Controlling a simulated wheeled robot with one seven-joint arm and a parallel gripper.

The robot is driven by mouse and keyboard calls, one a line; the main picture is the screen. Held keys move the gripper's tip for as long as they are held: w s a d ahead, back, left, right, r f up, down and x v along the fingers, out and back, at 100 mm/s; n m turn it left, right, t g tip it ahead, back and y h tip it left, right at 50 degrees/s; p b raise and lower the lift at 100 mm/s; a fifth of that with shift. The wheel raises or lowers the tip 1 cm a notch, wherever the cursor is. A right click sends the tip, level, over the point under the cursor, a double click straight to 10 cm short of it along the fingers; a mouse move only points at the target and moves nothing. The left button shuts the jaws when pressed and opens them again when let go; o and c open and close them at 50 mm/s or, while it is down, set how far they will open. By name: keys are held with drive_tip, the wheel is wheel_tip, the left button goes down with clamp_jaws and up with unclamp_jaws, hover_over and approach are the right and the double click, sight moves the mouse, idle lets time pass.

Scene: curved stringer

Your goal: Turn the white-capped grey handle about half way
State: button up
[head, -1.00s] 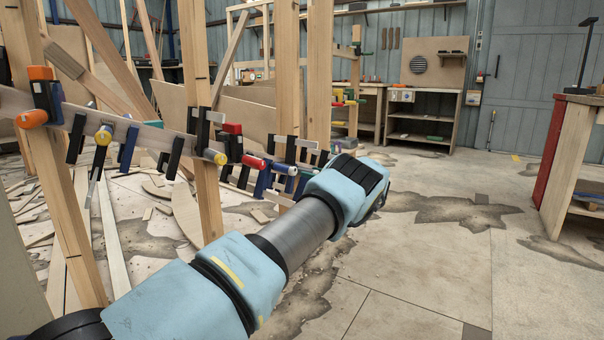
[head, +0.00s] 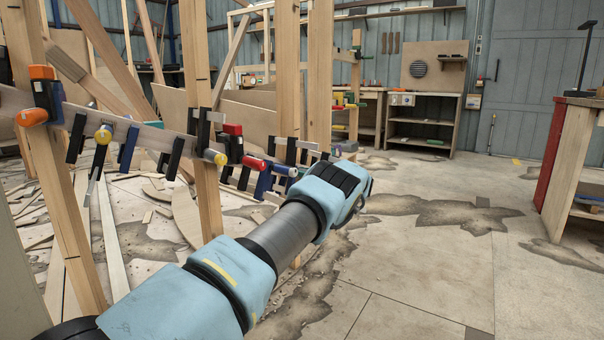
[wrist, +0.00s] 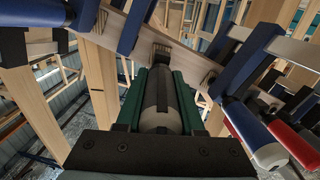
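The grey handle (wrist: 162,98) runs lengthwise through the middle of the wrist view, with a pale end towards me and dark marks along it. My gripper (wrist: 163,92) has green-lined fingers on both sides of the handle, close against it with no clear gap. It looks shut on the handle. A dark clamp part (wrist: 162,52) joins the far end of the handle at the curved wooden strip (wrist: 187,57). In the head view my arm covers the grey handle and the gripper fingers.
In the wrist view, a blue clamp with a white-capped handle (wrist: 268,153) and a red handle (wrist: 299,146) sit close on the right. The head view shows more clamps along the wooden strip (head: 151,132), among upright posts (head: 205,200). The floor (head: 400,260) at right is clear.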

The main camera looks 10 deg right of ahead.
clamp_jaws()
drive_tip(key=shift+m, duration=0.4)
drive_tip(key=m+b, duration=0.2)
drive_tip(key=m, duration=0.1)
drive_tip(key=shift+d+m, duration=0.15)
drive_tip(key=shift+m, duration=0.15)
drive_tip(key=m, duration=0.4)
drive_tip(key=shift+m, duration=0.3)
drive_tip(key=m, duration=0.4)
drive_tip(key=shift+w+d, duration=0.1)
drive_tip(key=m, duration=0.2)
drive_tip(key=m+p, duration=0.1)
drive_tip(key=m, duration=0.1)
drive_tip(key=shift+f+m, duration=0.2)
drive_tip(key=shift+m, duration=0.4)
